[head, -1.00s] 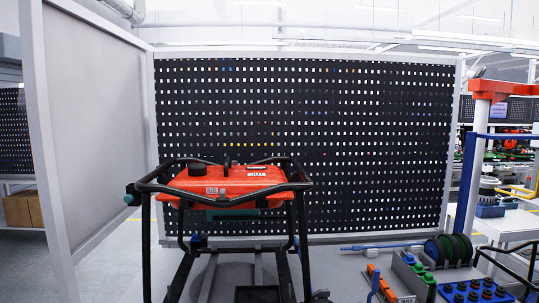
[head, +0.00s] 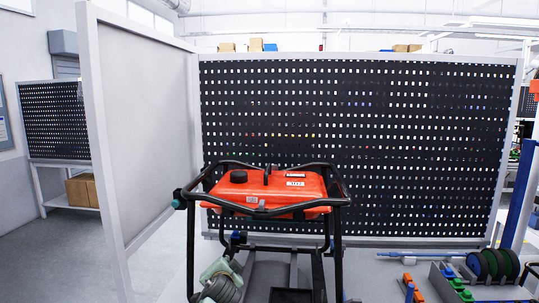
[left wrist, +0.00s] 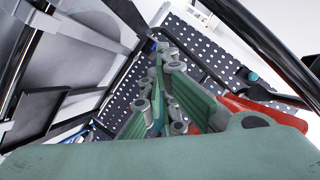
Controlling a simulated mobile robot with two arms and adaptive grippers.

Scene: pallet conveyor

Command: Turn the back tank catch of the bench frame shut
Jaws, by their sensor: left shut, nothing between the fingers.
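The bench frame (head: 338,200) is a black tube frame in the head view. It carries a red tank (head: 268,190) with a black cap (head: 239,176). A small teal knob (head: 178,199) sits at the frame's left end. I cannot tell for certain which part is the back tank catch. In the left wrist view, a teal piece (left wrist: 253,76) shows by a black bar near the red tank (left wrist: 275,112). My left gripper (left wrist: 161,48) is shut and empty, beside and apart from the tank. My green left arm shows low left in the head view. My right gripper is out of view.
A black perforated panel (head: 400,150) stands behind the frame, and a grey partition (head: 150,130) stands to its left. The floor at left is clear.

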